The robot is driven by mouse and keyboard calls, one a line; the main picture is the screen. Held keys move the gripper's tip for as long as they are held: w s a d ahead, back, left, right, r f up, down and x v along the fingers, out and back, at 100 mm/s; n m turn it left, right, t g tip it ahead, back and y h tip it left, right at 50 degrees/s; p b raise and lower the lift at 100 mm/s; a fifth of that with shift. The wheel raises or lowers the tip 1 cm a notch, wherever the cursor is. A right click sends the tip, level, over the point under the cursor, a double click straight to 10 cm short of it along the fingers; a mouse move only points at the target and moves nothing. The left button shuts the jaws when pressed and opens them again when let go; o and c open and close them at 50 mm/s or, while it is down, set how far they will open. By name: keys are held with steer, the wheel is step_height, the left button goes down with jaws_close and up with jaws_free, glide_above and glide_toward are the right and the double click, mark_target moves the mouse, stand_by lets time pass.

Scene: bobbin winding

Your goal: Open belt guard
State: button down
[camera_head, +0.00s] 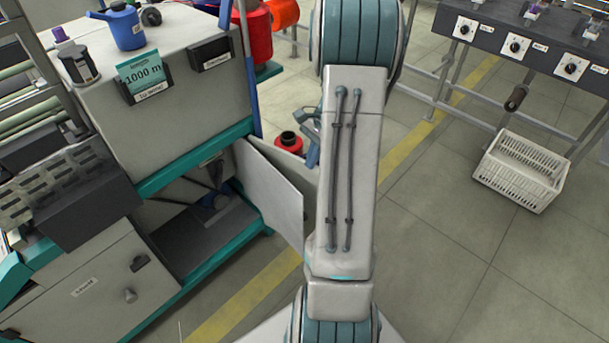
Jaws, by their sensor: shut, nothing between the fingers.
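The belt guard appears to be the pale hinged panel (272,192) on the right side of the machine (185,100). It stands swung out from the teal frame, and its far right edge comes close to my arm in the picture. Left of it, the dark bay (205,205) is exposed, with black struts or belts and a blue part inside. My arm crosses the middle of the picture.
A closed front door (85,290) with a latch is at lower left. A red and black spool (288,143) stands behind the panel. A white crate (520,170) is on the floor under the right bench (530,45). The floor right of my arm is mostly clear.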

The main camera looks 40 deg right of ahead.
steer(key=b+x, duration=0.2)
steer(key=x, duration=0.7)
steer(key=shift+a+f, duration=0.15)
steer(key=shift+f, duration=0.15)
